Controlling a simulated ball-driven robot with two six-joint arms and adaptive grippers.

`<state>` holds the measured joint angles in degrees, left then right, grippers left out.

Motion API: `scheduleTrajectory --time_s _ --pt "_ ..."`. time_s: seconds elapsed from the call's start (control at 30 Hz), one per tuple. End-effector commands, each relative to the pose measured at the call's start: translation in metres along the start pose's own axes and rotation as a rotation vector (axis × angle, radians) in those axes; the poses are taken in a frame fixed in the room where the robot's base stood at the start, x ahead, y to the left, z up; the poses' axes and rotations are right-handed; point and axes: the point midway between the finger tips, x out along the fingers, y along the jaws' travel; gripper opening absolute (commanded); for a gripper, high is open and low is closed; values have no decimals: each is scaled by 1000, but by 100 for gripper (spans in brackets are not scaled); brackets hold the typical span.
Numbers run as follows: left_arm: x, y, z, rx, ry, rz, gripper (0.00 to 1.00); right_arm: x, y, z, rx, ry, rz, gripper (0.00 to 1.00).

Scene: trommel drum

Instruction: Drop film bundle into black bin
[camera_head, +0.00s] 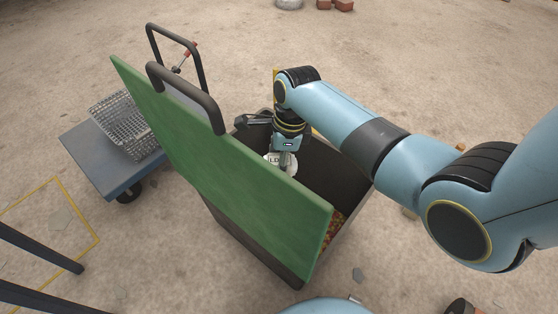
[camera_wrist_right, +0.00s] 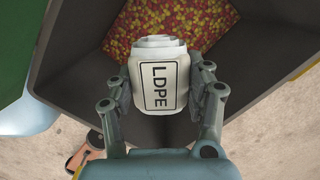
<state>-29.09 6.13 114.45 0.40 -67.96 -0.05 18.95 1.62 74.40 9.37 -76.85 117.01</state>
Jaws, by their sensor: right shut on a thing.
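The film bundle (camera_wrist_right: 158,78) is a whitish roll with an "LDPE" label. My right gripper (camera_wrist_right: 160,95) is shut on it, one finger on each side. In the head view the bundle (camera_head: 280,163) shows below my right gripper (camera_head: 286,158), inside the outline of the black bin's opening. The black bin (camera_head: 345,168) has dark walls, and a layer of red and yellow bits lies inside it, seen in the wrist view (camera_wrist_right: 172,28). The bundle appears above that layer; its exact height is unclear. My left gripper is not in view.
A green panel (camera_head: 220,170) with black handles stands along the bin's left side. A blue-grey cart (camera_head: 95,165) with a wire basket (camera_head: 128,125) stands further left. Bricks (camera_head: 343,5) lie at the far back. Sandy ground is open behind the bin.

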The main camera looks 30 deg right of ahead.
Motion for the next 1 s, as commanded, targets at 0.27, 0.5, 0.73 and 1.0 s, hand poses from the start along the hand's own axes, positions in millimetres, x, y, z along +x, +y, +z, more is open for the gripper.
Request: scheduleTrajectory --time_s 0.27,0.5,0.73,1.0 --pt "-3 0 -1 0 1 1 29 0 0 0 0 0 -1 29" --pt "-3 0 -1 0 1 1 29 0 0 0 0 0 -1 75" --pt "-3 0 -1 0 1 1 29 1 0 0 0 0 0 79" --pt "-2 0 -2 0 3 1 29 -23 -1 0 -1 -2 -4 79"
